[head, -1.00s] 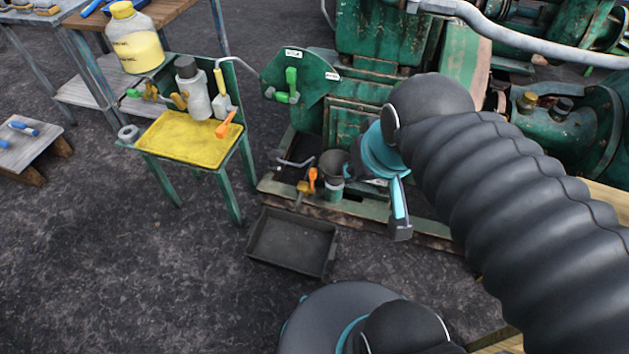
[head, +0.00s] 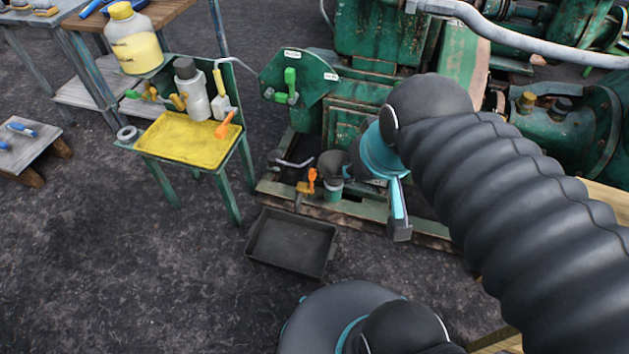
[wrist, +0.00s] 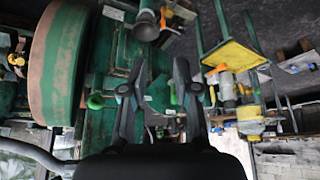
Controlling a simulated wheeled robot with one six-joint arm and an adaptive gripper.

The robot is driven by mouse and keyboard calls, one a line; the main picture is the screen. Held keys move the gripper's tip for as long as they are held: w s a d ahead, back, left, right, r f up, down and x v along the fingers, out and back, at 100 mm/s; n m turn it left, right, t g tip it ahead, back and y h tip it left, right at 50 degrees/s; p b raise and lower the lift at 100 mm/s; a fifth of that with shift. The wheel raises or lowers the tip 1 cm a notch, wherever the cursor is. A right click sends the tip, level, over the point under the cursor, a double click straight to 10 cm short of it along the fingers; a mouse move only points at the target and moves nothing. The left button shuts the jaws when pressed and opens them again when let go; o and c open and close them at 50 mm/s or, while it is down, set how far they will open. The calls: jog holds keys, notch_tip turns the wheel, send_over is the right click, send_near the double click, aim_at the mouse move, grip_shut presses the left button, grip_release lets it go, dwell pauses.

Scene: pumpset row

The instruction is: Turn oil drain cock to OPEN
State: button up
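A small cock with an orange handle (head: 312,180) sits low at the pump base, just left of a grey funnel-shaped cup (head: 332,164). Its handle stands roughly upright in the head view. I take it for the oil drain cock; no label on it is legible. The orange handle also shows near the top of the wrist view (wrist: 165,17). My gripper (wrist: 160,92) is open and empty, its two dark fingers apart. It is clear of the orange handle.
A black drain pan (head: 291,243) lies on the floor before the pallet. A green panel (head: 308,76) carries a green handle (head: 290,77). At left, a stand with a yellow tray (head: 186,138) holds another orange handle (head: 224,124). Floor at lower left is clear.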

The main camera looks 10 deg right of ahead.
jog(key=shift+f, duration=0.2)
jog(key=c, duration=0.4)
jog(key=w+f+g, duration=0.3)
jog(key=w+f, duration=0.1)
jog(key=f, duration=0.2)
jog(key=shift+w+a+f+b, duration=0.2)
jog(key=shift+w+b, duration=0.1)
jog(key=shift+w, duration=0.05)
jog(key=m+g+h+b, duration=0.1)
jog(key=m+h, duration=0.1)
jog(key=m, duration=0.1)
send_over(312, 182)
jog(key=s+d, duration=0.1)
jog(key=s, duration=0.2)
jog(key=s+a+f+x, duration=0.1)
jog(key=a+x, duration=0.1)
jog(key=x, duration=0.9)
jog(key=s+a+x, duration=0.2)
jog(key=x, duration=0.8)
jog(key=w+r+m+t, duration=0.1)
jog(key=w+m+t, duration=0.15)
jog(key=w, duration=0.45)
jog(key=s+x, duration=0.1)
jog(key=x, duration=0.9)
jog(key=shift+s+a+m+g+b, duration=0.2)
jog(key=shift+s+a, duration=0.25)
jog(key=shift+s, duration=0.4)
jog(key=shift+s+a+m+g+b, duration=0.1)
jog(key=shift+s+a+g+b, duration=0.25)
jog(key=shift+s, duration=0.55)
